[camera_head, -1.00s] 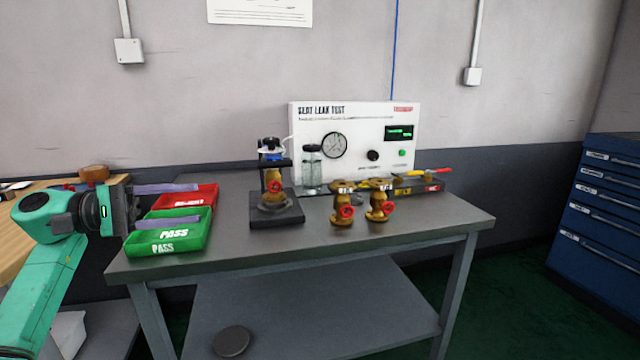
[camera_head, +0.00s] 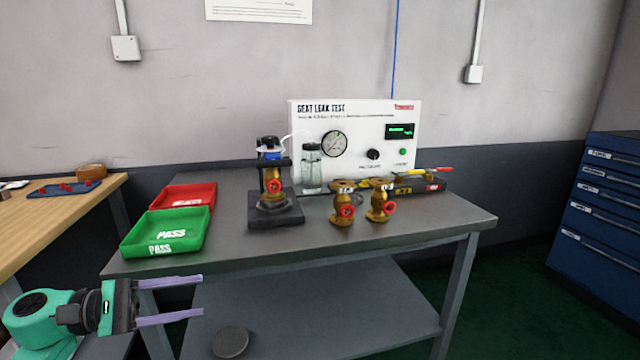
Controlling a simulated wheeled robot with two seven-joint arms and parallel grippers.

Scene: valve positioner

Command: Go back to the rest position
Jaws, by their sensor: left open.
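My left gripper (camera_head: 203,298) is at the lower left in the head view, in front of and below the table's front edge. Its two pale purple fingers are apart and nothing is between them. It is clear of the green PASS tray (camera_head: 165,234) and the red tray (camera_head: 184,196), both on the table's left end and both looking empty. One brass valve with a red knob (camera_head: 273,186) sits in the dark test stand (camera_head: 277,217). Two more brass valves (camera_head: 343,203) (camera_head: 380,201) stand to its right. My right gripper is not in view.
The grey table (camera_head: 410,222) has free room at its right front. A white SEAT LEAK TEST panel (camera_head: 355,140) and a glass jar (camera_head: 312,170) stand at the back. A wooden bench (camera_head: 50,212) is at the left and a blue drawer cabinet (camera_head: 600,215) at the right.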

